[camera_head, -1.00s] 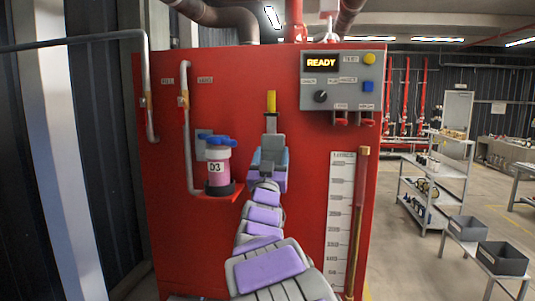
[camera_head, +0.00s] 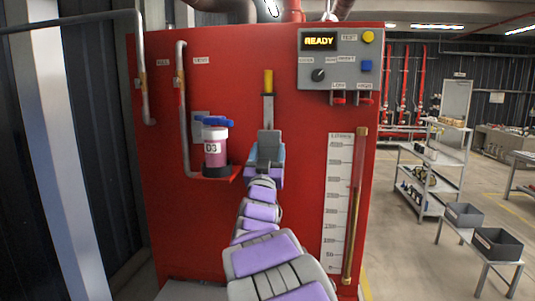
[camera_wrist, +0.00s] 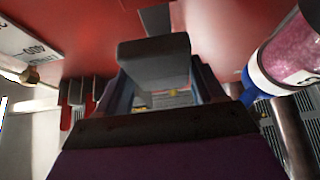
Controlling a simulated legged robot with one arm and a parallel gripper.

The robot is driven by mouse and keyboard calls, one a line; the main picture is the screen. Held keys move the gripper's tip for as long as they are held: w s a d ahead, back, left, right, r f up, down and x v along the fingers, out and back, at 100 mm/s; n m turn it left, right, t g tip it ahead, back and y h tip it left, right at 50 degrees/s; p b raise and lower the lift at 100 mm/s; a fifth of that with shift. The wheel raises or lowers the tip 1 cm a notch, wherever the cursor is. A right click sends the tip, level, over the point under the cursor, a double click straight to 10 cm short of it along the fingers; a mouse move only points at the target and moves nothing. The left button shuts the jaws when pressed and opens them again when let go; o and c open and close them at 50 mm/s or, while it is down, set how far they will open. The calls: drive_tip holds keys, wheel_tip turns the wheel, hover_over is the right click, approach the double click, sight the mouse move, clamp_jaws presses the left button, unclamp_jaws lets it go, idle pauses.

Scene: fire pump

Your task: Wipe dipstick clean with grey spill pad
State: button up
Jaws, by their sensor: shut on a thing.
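My gripper (camera_head: 268,143) is in front of the red cabinet, shut on a thin upright piece with a yellow top (camera_head: 268,81), which looks like the dipstick. The yellow top stands above the jaws. In the wrist view, the jaws (camera_wrist: 160,88) show a grey block across them, with a small yellow spot behind. The lower part of the held piece is hidden by my gripper and arm. I cannot make out the grey spill pad in either view.
The red cabinet (camera_head: 285,220) fills the middle. A pink D3 bottle with a blue top (camera_head: 214,148) stands on a small ledge close left of my gripper. A control panel (camera_head: 340,58) and a liters scale (camera_head: 338,205) are at right. Dark bins (camera_head: 497,245) stand at far right.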

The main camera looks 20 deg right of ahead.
sight(267, 114)
drive_tip(key=shift+w+a, duration=0.35)
drive_tip(key=shift+a, duration=0.3)
drive_tip(key=shift+w+d, duration=0.3)
drive_tip(key=shift+d, duration=0.6)
drive_tip(key=shift+w+a+p, duration=0.3)
drive_tip(key=shift+d, duration=0.1)
drive_tip(key=shift+r, duration=0.1)
drive_tip(key=shift+r+p, duration=1.9)
drive_tip(key=shift+r, duration=1.85)
drive_tip(key=shift+s+f, duration=0.1)
drive_tip(key=shift+s, duration=0.05)
